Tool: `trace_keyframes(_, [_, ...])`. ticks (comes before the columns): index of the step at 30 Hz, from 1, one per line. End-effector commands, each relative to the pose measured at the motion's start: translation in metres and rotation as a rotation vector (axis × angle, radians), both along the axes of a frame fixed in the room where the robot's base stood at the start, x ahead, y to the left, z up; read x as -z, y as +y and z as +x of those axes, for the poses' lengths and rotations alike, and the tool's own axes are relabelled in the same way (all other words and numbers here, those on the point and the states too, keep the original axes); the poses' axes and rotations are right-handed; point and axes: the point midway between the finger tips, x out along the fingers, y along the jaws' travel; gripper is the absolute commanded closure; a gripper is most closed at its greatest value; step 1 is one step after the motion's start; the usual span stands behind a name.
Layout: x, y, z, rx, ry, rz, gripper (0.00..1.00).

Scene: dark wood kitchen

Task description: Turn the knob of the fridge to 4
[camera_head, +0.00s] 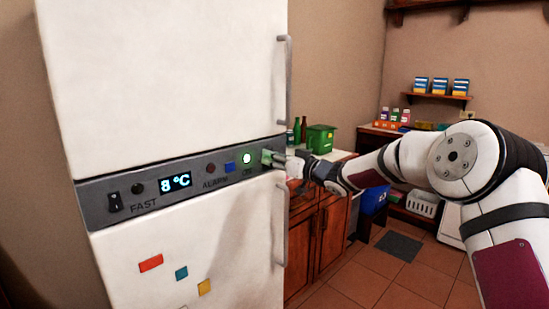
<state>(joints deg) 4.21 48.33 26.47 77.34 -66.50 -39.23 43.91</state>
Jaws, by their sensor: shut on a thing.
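The white fridge (170,80) stands on the left with a grey control panel (217,189) between its two doors. My gripper (272,157) reaches from the right to the panel's right end. It is shut on the knob (265,157), a small pale green piece there that the fingers mostly cover. The knob's marks and setting cannot be read.
Fridge door handles (284,80) stick out just above and below my gripper. A wooden cabinet (325,232) with a counter, bottles and a green box (320,139) stands behind. The tiled floor (360,280) is clear at the lower middle.

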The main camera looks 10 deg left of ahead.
Motion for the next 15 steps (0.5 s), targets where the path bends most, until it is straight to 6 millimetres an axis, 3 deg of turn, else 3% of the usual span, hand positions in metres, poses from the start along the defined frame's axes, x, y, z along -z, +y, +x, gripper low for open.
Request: trace_keyframes(15, [0.0046, -0.0016, 0.0007, 0.001, 0.172, 0.125, 0.96])
